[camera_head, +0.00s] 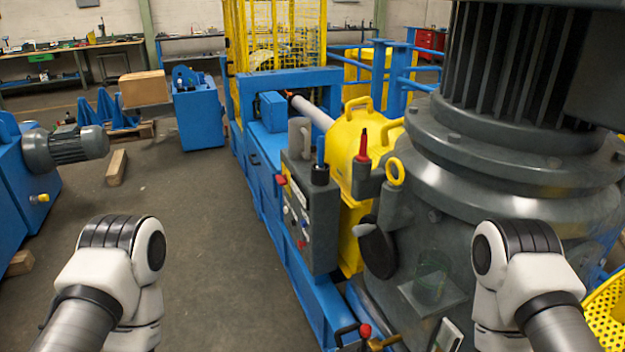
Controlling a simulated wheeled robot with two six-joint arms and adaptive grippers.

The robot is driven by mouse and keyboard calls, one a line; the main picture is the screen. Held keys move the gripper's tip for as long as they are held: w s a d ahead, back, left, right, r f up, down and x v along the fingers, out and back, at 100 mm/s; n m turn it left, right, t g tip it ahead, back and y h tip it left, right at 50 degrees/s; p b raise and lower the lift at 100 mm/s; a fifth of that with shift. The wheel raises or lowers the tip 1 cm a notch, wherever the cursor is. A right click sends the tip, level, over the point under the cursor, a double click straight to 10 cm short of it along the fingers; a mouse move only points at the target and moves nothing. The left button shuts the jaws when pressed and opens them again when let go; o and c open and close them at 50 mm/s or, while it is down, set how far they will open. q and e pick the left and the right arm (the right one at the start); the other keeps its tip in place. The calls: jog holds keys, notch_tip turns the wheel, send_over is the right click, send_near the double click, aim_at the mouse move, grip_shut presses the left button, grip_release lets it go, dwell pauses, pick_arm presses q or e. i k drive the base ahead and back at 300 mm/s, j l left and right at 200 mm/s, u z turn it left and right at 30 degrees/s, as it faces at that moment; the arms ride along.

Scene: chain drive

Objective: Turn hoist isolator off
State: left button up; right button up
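A grey control box (317,225) stands at the middle of the view, in front of the yellow guard. It carries small red, white and dark controls on its left face. A black oval part (378,249), like a knob or handle, sits to its right on the grey machine. I cannot tell which of these, if any, is the hoist isolator, and no switch position is readable. My two forearms show at the lower left and lower right, apart from the box. Neither gripper's fingers show.
A large grey motor housing (510,170) fills the right side. A blue machine frame (262,185) with a yellow guard (350,140) runs back through the middle. A blue machine with a grey motor (65,147) stands at left. The floor (190,220) between is largely clear.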

aim_at(283, 181)
jog(key=i+j+z, duration=0.2)
jog(key=z, duration=0.2)
jog(key=i+j+z, duration=0.15)
jog(key=j+z, duration=0.7)
jog(key=i+j, duration=0.05)
